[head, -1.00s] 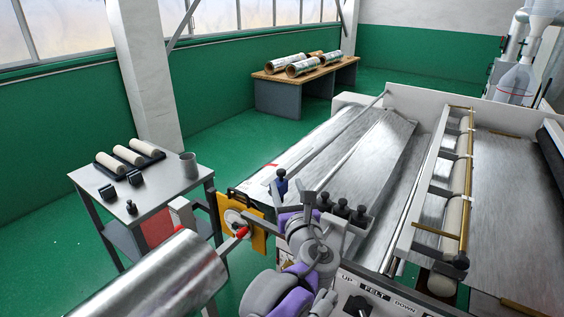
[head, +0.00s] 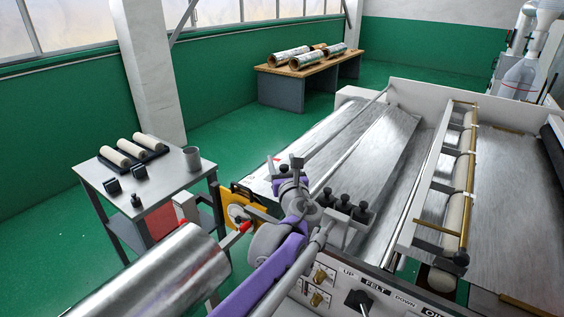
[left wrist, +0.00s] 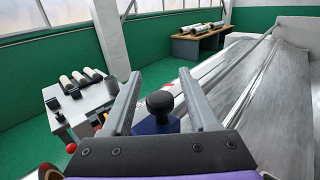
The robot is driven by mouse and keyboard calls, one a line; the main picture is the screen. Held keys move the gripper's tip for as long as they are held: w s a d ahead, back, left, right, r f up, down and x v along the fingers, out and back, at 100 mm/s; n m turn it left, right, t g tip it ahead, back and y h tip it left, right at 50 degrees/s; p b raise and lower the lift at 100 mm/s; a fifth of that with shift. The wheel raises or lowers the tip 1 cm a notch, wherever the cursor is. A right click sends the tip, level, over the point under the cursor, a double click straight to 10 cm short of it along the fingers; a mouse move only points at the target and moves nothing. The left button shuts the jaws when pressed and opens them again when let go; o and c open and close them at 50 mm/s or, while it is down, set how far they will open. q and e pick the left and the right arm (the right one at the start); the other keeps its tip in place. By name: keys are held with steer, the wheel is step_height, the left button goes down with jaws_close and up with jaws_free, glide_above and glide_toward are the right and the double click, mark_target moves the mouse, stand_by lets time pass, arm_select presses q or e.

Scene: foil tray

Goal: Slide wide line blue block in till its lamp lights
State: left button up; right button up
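The blue block (left wrist: 155,125) shows in the left wrist view with a round black knob (left wrist: 160,102) on top. It sits at the near end of the long metal rails. My left gripper (left wrist: 160,88) is open, with one finger on each side of the knob and a gap on both sides. In the head view my left gripper (head: 286,162) is over the machine's near left corner and hides most of the block. My right gripper is not in view. I cannot make out a lamp for the block.
Several black knobs (head: 342,204) stand just right of my left gripper. A yellow plate (head: 232,207) and a red-ended crank handle (head: 245,228) are at its lower left. A side table (head: 160,185) with white rollers stands left. A bench (head: 283,88) holds rolls behind.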

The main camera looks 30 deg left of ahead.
arm_select(q)
jaws_close()
stand_by(1.2)
